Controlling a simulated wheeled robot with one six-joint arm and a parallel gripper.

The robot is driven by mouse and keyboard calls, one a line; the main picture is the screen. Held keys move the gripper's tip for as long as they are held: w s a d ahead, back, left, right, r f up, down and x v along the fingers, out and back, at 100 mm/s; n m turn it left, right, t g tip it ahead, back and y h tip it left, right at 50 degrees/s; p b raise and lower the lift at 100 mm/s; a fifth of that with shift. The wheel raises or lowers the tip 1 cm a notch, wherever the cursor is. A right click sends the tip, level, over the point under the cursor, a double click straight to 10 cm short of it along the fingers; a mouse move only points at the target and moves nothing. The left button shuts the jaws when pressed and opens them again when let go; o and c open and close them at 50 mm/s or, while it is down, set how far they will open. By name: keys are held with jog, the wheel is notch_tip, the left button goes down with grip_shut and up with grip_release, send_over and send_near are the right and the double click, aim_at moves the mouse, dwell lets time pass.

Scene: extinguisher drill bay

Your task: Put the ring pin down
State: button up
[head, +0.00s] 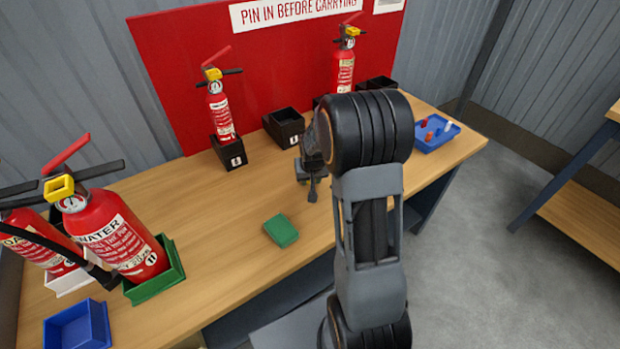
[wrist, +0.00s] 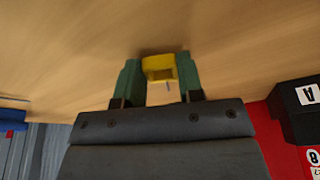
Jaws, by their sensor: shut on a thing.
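The ring pin (wrist: 158,67) shows in the wrist view as a yellow square-looking grip with a short thin grey pin. My gripper (wrist: 158,75) is shut on it, with one green finger on each side. Bare wooden table top lies behind the ring pin; I cannot tell whether it touches the wood. In the head view my gripper (head: 312,192) is over the middle of the table (head: 215,275), pointing down. The ring pin is not distinguishable there, and my own arm hides part of the area.
A green block (head: 281,230) lies in front of my gripper. Extinguishers stand at left (head: 112,235) and back (head: 220,115), beside an open black box (head: 285,127). A blue tray (head: 450,133) with small items is at right; another blue tray (head: 78,328) is front left. Table between is clear.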

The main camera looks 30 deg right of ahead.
jog(key=shift+s+a+f+b, duration=0.1)
jog(key=shift+s+f+b, duration=0.2)
jog(key=shift+f+b, duration=0.35)
jog(key=o, duration=1)
jog(key=shift+c, duration=0.2)
jog(key=shift+o, duration=0.2)
jog(key=shift+a+r+p, duration=0.1)
jog(key=shift+r+p, duration=0.15)
jog(key=shift+p, duration=0.15)
jog(key=w+d+p+v, duration=0.1)
jog(key=p+v, duration=0.1)
jog(key=v, duration=1)
jog(key=s+a+r+n+y, duration=0.1)
jog(key=s+a+r+n, duration=0.2)
jog(key=s+a, duration=0.8)
jog(key=s+r, duration=0.1)
jog(key=s, duration=0.4)
jog(key=shift+a+r, duration=0.25)
jog(key=shift+a, duration=0.15)
